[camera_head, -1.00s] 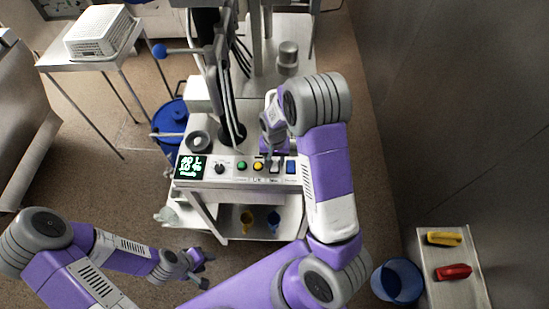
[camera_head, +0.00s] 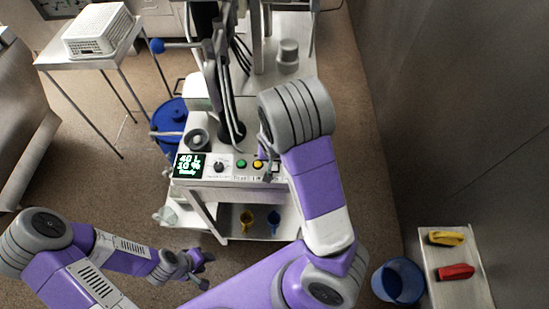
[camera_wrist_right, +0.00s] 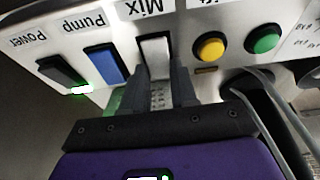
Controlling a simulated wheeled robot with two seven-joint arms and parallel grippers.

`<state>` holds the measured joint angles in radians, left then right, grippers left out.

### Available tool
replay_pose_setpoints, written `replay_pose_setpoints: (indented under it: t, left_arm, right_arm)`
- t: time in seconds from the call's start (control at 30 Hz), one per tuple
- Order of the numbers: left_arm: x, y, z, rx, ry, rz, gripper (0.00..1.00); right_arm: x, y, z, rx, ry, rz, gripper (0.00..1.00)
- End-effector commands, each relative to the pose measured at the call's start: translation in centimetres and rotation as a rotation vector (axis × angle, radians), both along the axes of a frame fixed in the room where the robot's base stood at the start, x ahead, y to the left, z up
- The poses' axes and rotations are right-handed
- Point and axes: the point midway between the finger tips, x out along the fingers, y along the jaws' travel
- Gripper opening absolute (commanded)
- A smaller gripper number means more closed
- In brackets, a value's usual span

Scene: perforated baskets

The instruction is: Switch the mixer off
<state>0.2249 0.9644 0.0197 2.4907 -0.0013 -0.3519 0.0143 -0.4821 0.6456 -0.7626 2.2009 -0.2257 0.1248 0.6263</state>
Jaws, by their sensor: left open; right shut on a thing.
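The mixer's white rocker switch (camera_wrist_right: 155,52), labelled Mix, is on the slanted control panel (camera_wrist_right: 200,25). In the right wrist view my right gripper (camera_wrist_right: 165,78) has its two dark fingertips at the near end of this switch, one on each side, closed on it. In the head view my right gripper (camera_head: 269,167) is at the panel's right part, and my arm hides the switch there. My left gripper (camera_head: 205,269) is open and empty, low in front of the machine.
Blue Pump switch (camera_wrist_right: 106,62) and dark Power switch (camera_wrist_right: 62,71) flank the Mix switch on one side, yellow button (camera_wrist_right: 209,47) and green button (camera_wrist_right: 262,39) on the other. A lit display (camera_head: 190,165) is at the panel's left. A blue bin (camera_head: 398,281) stands at right.

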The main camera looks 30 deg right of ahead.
Motion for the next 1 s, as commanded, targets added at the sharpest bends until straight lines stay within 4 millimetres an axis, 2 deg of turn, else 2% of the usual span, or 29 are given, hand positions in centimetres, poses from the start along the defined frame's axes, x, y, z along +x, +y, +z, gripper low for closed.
replay_pose_setpoints:
  t: [0.37,0.4,0.53,0.83,1.0]
  left_arm:
    - [0.0,0.0,0.0,0.0,0.0,0.0,0.43]
    - [0.0,0.0,0.0,0.0,0.0,0.0,0.43]
    - [0.0,0.0,0.0,0.0,0.0,0.0,0.43]
    - [0.0,0.0,0.0,0.0,0.0,0.0,0.43]
    - [0.0,0.0,0.3,0.0,0.0,0.0,0.43]
  right_arm:
    - [-0.1,0.0,0.0,-0.005,-0.007,-0.001,0.0]
    - [-0.1,0.0,0.0,-0.005,-0.007,-0.001,0.34]
    - [-0.1,0.0,0.0,-0.004,-0.008,-0.001,0.53]
    - [-0.1,0.1,0.2,-0.005,-0.009,0.0,0.53]
    - [-0.4,0.4,2.0,-0.004,-0.011,0.003,0.53]
